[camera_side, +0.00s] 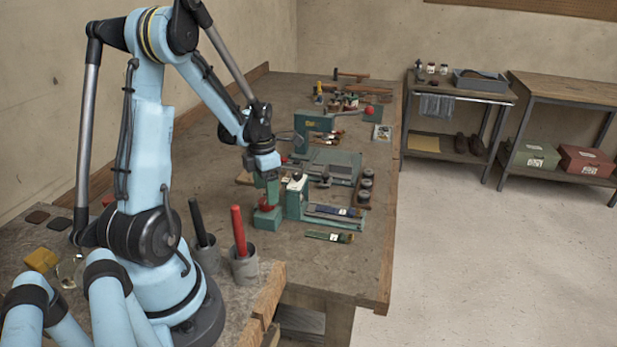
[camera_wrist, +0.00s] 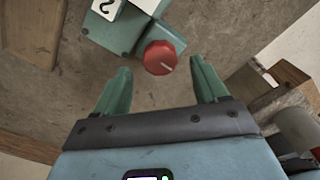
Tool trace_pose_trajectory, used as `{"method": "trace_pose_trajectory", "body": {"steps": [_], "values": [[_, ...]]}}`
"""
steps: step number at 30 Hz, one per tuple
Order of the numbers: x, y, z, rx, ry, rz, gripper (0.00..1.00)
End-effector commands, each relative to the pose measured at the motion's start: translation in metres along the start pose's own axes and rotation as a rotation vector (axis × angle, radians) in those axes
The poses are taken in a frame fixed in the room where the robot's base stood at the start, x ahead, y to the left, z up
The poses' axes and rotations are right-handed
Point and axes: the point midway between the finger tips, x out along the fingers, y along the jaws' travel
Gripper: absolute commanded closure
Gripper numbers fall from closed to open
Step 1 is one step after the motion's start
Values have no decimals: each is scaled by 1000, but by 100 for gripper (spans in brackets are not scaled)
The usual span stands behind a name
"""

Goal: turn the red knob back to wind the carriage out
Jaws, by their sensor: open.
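The red knob (camera_wrist: 160,57) is round, with a white line on its face, and sits at the end of a teal machine part (camera_wrist: 115,30) in the wrist view. In the side view the knob (camera_side: 266,203) is partly hidden by my gripper. My gripper (camera_wrist: 160,66) is open, with one green finger to each side of the knob and visible gaps between. In the side view my gripper (camera_side: 267,188) points down just above the knob. The teal machine (camera_side: 295,200) stands beside it on the bench. I cannot make out the carriage clearly.
Black and red rods stand in grey cups (camera_side: 243,265) near my base. Brushes (camera_side: 330,237) lie right of the machine. A grey-green plate (camera_side: 332,165), small round pots (camera_side: 366,183) and tools lie farther back.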

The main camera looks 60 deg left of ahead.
Motion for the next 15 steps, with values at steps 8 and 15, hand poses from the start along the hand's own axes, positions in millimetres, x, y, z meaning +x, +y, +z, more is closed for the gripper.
{"method": "trace_pose_trajectory", "body": {"steps": [8,15], "values": [[-49,0,0,0,0,0,28],[-79,0,0,0,0,0,28]]}}
